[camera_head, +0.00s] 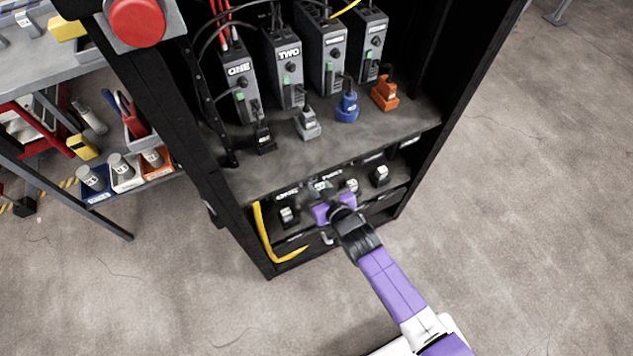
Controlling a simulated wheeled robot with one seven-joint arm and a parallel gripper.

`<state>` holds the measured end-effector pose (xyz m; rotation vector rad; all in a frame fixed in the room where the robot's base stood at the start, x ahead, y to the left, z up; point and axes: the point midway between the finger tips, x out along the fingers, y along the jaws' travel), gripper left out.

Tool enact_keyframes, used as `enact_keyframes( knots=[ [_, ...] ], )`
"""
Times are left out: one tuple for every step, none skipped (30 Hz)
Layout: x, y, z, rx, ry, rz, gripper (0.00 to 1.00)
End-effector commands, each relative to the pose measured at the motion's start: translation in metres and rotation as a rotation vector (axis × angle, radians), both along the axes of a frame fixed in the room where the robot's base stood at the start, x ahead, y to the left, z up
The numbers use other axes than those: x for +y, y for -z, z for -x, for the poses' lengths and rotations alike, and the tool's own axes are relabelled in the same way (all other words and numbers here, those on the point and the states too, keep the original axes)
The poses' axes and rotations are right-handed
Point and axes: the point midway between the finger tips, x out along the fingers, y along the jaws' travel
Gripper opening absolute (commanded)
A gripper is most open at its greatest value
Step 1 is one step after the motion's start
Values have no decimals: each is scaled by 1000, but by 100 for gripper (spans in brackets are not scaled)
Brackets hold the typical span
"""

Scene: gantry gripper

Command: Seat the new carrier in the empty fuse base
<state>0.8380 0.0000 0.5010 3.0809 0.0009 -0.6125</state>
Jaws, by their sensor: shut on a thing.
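A low row of fuse positions runs along the front of the cabinet's lower bay. Other carriers show at the third place (351,185) and at the right (380,176). My gripper (321,188) reaches into the row at the second place, between the left and third carriers. The empty base is hidden behind my gripper. Whether the piece touches it, I cannot tell.
A yellow curved strip (262,240) stands at the bay's left front. The shelf above (330,145) carries several grey units with coloured plugs and overhangs the row. A black cabinet post (190,150) is left. A bench with bins (125,182) stands farther left.

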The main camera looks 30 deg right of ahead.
Motion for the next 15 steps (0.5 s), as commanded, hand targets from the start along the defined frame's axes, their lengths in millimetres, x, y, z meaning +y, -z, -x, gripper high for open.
enact_keyframes(
  knots=[
    [0, 9, 0, 0, 0, 0, 0],
    [0, 12, 0, 0, 0, 0, 0],
    [0, 15, 0, 0, 0, 0, 0],
    [0, 18, 0, 0, 0, 0, 0],
    [0, 20, 0, 0, 0, 0, 0],
    [0, 23, 0, 0, 0, 0, 0],
    [0, 24, 0, 0, 0, 0, 0],
    [0, 26, 0, 0, 0, 0, 0],
    [0, 27, 0, -1, 0, 0, 0],
    [0, 28, 0, -1, 0, 0, 0],
    [0, 28, 0, -1, 0, 0, 0],
    [0, 29, 0, -1, 0, 0, 0],
    [0, 29, 0, -1, 0, 0, 0],
    [0, 29, 0, -1, 0, 0, 0],
    [0, 28, 0, -1, 0, 0, 0]
  ],
)
